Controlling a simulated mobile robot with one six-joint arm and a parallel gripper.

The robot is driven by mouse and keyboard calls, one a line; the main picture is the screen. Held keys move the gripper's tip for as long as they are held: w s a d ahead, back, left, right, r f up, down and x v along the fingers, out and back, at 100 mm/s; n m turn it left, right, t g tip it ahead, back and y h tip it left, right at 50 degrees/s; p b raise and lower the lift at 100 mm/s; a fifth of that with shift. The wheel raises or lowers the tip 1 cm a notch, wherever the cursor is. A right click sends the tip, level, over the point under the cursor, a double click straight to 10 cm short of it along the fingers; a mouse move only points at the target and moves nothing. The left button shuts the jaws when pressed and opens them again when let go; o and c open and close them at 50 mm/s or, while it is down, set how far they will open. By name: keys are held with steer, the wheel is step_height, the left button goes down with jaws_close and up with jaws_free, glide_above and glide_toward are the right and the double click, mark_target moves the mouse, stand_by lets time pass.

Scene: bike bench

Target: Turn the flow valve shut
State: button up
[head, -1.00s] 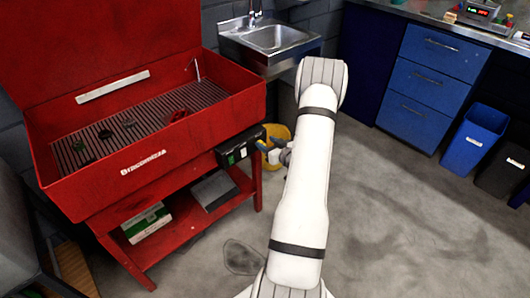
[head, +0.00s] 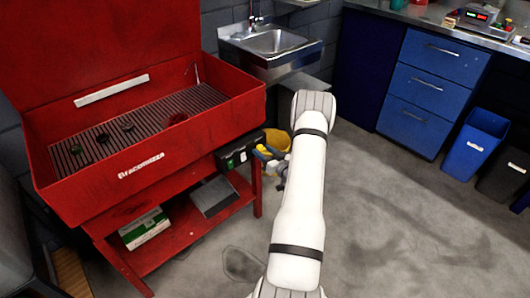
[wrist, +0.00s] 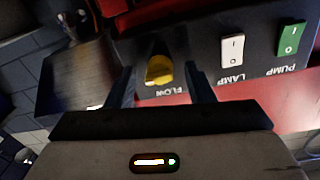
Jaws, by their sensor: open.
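The flow valve is a yellow knob (wrist: 158,70) on a dark panel, above the upside-down word FLOW in the wrist view. My gripper (wrist: 160,88) is open, with one dark finger on each side of the knob. I cannot tell whether either finger touches it. In the head view, my gripper (head: 268,156) is at the right end of the black control box (head: 240,150) on the red parts washer. My own arm and wrist partly hide that area.
A white LAMP switch (wrist: 232,49) and a green PUMP switch (wrist: 291,39) sit beside the knob. A yellow bucket (head: 279,139) stands behind my gripper. The red washer basin (head: 150,120) is to the left. Open floor (head: 390,230) lies to the right.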

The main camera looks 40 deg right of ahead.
steer(key=shift+c, duration=0.2)
steer(key=c, duration=0.9)
steer(key=shift+f+n+b, duration=0.15)
steer(key=shift+n+b, duration=0.15)
steer(key=shift+b, duration=0.2)
steer(key=n+b, duration=0.8)
steer(key=b, duration=0.3)
steer(key=n+y+b, duration=0.1)
steer(key=n+b, duration=0.8)
steer(key=b, duration=0.3)
steer(key=shift+f+t, duration=0.2)
steer(key=shift+t, duration=0.1)
steer(key=shift+r+n, duration=0.1)
steer(key=shift+n, duration=0.2)
